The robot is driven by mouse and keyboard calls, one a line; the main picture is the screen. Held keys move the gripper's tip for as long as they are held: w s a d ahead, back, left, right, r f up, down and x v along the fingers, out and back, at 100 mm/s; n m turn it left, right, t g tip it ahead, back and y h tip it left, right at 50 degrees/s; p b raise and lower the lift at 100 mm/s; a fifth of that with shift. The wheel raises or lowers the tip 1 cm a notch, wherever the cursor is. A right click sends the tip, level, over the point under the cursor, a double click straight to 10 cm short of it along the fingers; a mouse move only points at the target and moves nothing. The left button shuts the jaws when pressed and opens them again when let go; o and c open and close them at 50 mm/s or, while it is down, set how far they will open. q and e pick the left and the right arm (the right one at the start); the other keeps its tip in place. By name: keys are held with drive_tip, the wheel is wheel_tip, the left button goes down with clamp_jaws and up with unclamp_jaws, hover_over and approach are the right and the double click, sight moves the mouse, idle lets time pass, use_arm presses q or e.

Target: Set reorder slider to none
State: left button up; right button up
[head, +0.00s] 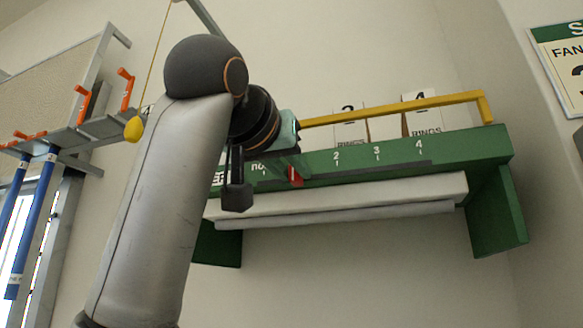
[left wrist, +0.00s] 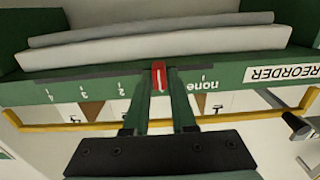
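The reorder slider's red knob (head: 295,177) sits in a dark slot along the green shelf front (head: 460,154), right of the partly hidden "none" label. In the left wrist view, which is upside down, the red knob (left wrist: 159,75) stands between "none" (left wrist: 208,85) and "2" (left wrist: 121,86), about where 1 would be. My left gripper (left wrist: 161,78) is open, its two fingers on either side of the knob with narrow gaps. In the head view the left gripper (head: 293,168) reaches the shelf front, partly hidden by its own wrist. My right gripper is not in view.
A yellow rail (head: 400,104) runs above the shelf front, with white boxes marked "RINGS" (head: 421,122) behind it. A pale roll (head: 340,212) hangs below. A rack with orange hooks (head: 82,90) is at the left. The "REORDER" label (left wrist: 285,73) is beside "none".

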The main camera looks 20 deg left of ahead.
use_arm(q)
clamp_jaws()
idle(1.0)
